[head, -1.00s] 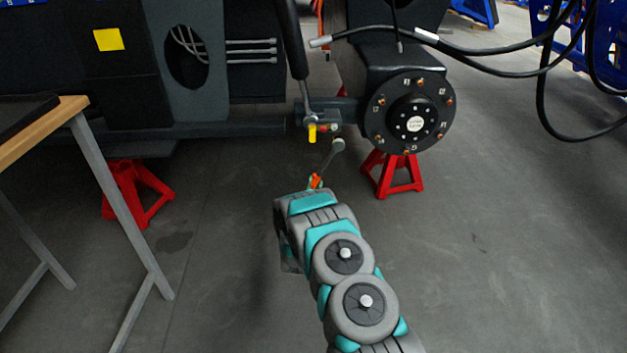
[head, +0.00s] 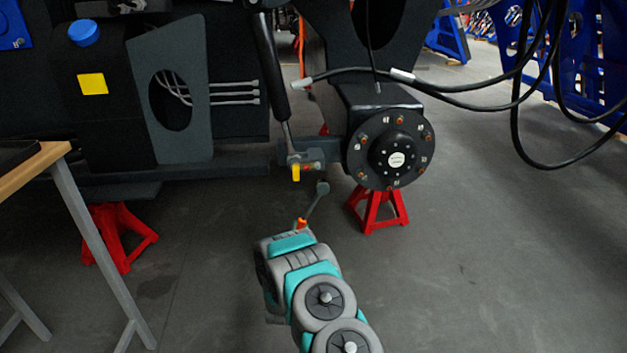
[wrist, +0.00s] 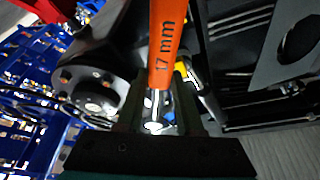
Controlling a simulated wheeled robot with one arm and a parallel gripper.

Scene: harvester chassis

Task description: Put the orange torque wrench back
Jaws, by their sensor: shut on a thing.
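The orange torque wrench (wrist: 168,45) is marked "17 mm" and fills the top middle of the wrist view. My gripper (wrist: 157,105) is shut on the wrench, with a bright metal part of it between the two dark fingers. In the head view, a small orange part of the wrench (head: 302,223) shows at the end of my arm. A grey shaft with a rounded end points up and right from it, in front of the chassis. The fingers are mostly hidden by my arm there.
A round black hub with bolts (head: 392,150) sits above a red stand (head: 378,211). A yellow-tipped fitting (head: 296,172) hangs left of the hub. A wood-edged table (head: 38,160) stands at the left. Black hoses (head: 517,110) hang at the right. Open floor (head: 480,270) lies at right.

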